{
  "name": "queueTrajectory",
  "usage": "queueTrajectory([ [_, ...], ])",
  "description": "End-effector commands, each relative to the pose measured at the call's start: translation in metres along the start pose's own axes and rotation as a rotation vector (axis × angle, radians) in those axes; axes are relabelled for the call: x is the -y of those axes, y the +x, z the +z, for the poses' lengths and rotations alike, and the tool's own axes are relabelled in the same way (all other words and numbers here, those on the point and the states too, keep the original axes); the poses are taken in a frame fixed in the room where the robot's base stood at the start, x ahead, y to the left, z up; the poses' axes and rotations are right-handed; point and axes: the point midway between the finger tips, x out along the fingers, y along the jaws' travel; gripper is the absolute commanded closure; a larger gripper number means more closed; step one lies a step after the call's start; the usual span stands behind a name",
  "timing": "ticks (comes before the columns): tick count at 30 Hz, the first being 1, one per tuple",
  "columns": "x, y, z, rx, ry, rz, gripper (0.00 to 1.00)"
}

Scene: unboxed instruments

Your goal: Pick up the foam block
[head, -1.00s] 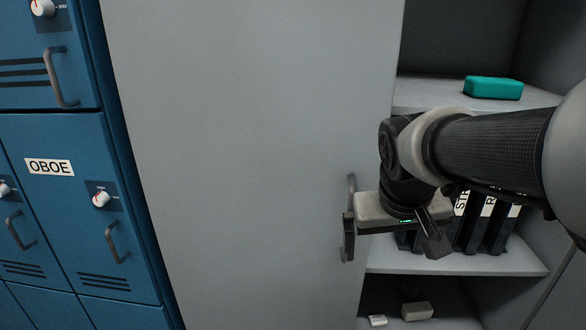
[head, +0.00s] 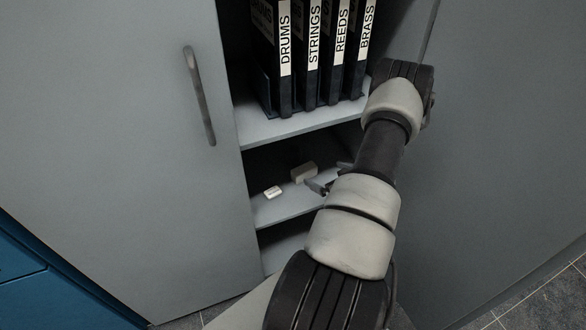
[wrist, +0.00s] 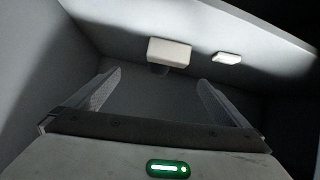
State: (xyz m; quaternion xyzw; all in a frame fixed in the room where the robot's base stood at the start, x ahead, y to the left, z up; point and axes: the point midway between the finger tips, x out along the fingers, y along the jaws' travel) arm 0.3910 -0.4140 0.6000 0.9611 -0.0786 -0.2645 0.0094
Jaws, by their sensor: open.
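A pale, box-shaped block, which I take to be the foam block (head: 304,173), lies on a lower shelf of the grey cabinet. In the wrist view the block (wrist: 169,53) is ahead of the fingers, roughly centred between their lines and apart from them. My gripper (head: 328,180) reaches into this compartment from the right, just beside the block. In the wrist view my gripper (wrist: 160,88) is open, with nothing between its two fingers. My arm hides part of the shelf and most of the gripper in the head view.
A smaller white piece (head: 273,192) lies left of the block, close by; it also shows in the wrist view (wrist: 227,57). Several labelled binders (head: 310,55) stand on the shelf (head: 290,128) above. A cabinet door with a handle (head: 199,95) is at left. Another shelf space lies below.

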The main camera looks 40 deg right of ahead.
Motion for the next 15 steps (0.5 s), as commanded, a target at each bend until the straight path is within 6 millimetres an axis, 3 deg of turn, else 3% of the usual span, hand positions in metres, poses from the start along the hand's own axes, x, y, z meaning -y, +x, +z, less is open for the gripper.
queueTrajectory([
  [1,0.004,-0.001,0.014,-0.046,0.025,-0.009,0.00],
  [7,0.013,0.003,0.022,-0.140,0.055,-0.026,0.00],
  [15,0.015,0.059,0.015,-0.142,0.053,-0.027,0.00],
])
